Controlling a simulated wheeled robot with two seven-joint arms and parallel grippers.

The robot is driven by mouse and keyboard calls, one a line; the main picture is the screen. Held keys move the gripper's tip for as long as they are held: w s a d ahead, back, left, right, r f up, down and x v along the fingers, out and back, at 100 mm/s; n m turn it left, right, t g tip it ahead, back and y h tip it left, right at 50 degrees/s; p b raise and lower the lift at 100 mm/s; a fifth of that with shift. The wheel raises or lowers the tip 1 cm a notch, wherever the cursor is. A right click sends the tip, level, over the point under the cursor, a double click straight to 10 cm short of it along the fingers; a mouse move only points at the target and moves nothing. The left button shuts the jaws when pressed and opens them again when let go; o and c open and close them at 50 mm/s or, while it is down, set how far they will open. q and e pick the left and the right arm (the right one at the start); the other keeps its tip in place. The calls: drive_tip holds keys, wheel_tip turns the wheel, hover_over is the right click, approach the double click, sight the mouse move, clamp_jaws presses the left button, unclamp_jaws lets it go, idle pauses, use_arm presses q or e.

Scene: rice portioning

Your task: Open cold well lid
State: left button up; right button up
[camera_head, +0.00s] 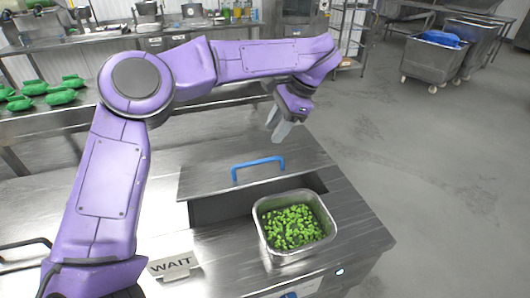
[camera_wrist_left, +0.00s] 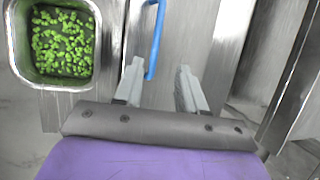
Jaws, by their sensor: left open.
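The cold well lid (camera_head: 215,174) is a flat steel panel with a blue bar handle (camera_head: 258,163) on top. A dark gap shows along its front edge, so the well (camera_head: 222,207) is partly uncovered. My left gripper (camera_head: 280,131) hangs over the back right of the lid, behind and to the right of the handle, with nothing between its fingers. In the left wrist view my left gripper (camera_wrist_left: 159,78) is open, and the blue handle (camera_wrist_left: 155,42) lies near its left finger. Whether they touch cannot be told. My right gripper is not in view.
A steel pan of green pieces (camera_head: 304,252) sits at the front right of the counter. A WAIT sign (camera_head: 174,266) stands at the front left. Green bundles (camera_head: 62,97) lie on the back counter. The floor at right is clear, with grey bins (camera_head: 437,60) beyond.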

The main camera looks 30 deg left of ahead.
sight(262, 160)
use_arm(q)
drive_tip(key=p+x, duration=0.2)
drive_tip(key=x, duration=0.6)
drive_tip(key=shift+a, duration=0.2)
drive_tip(key=shift+s+f, duration=0.15)
drive_tip(key=shift+f, duration=0.3)
drive_tip(key=c, duration=0.5)
drive_tip(key=shift+r, duration=0.15)
clamp_jaws()
